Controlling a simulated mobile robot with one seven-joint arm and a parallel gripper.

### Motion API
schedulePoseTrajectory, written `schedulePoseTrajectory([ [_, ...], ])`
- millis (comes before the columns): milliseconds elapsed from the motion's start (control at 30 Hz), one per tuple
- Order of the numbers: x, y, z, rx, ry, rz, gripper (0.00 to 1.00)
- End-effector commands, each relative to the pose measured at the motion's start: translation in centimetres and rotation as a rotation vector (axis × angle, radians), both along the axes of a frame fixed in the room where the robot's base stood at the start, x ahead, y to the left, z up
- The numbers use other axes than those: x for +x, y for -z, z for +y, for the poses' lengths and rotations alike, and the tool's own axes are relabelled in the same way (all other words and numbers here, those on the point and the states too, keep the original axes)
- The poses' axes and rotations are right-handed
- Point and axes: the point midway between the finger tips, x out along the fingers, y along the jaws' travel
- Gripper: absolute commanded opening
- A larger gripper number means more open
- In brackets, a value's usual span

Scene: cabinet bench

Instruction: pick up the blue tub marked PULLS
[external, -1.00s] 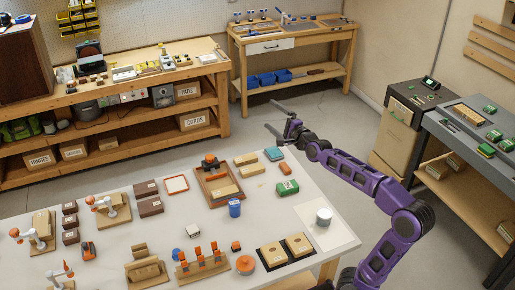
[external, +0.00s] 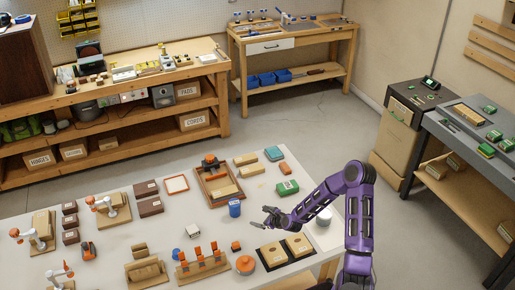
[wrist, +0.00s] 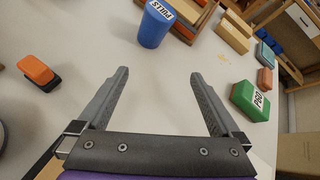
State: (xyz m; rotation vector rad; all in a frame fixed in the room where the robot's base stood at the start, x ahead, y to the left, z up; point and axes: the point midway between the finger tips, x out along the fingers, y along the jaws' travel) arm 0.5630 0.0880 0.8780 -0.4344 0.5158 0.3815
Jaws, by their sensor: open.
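The blue tub (external: 235,209) stands upright on the white table, right of the table's middle. In the wrist view the tub (wrist: 154,27) stands ahead of my gripper, with a white PULLS label on its top. My gripper (external: 267,216) is low over the table, to the right of the tub and apart from it. In the wrist view the jaws of my gripper (wrist: 161,75) are spread wide with nothing between them. The tub lies beyond the fingertips, near the middle of that view.
A green box (wrist: 250,100) is on the right in the wrist view, and an orange and black block (wrist: 39,73) on the left. A wooden tray (external: 220,184) with blocks stands behind the tub. Wooden blocks on a black mat (external: 272,257) lie in front. Bare table surrounds the tub's near side.

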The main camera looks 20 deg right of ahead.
Motion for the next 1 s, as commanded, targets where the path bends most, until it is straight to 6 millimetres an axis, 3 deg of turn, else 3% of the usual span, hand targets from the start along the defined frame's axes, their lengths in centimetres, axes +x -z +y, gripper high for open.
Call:
schedulePoseTrajectory([
  [100,0.4,-0.1,1.8,0.196,0.083,-0.038,1.00],
  [300,1.0,-1.0,3.0,0.354,0.150,-0.077,1.00],
  [467,2.8,-0.3,3.8,0.367,0.154,-0.081,1.00],
  [800,9.1,2.4,5.7,0.362,0.153,-0.081,1.00],
  [1000,11.3,3.4,6.4,0.362,0.152,-0.079,1.00],
])
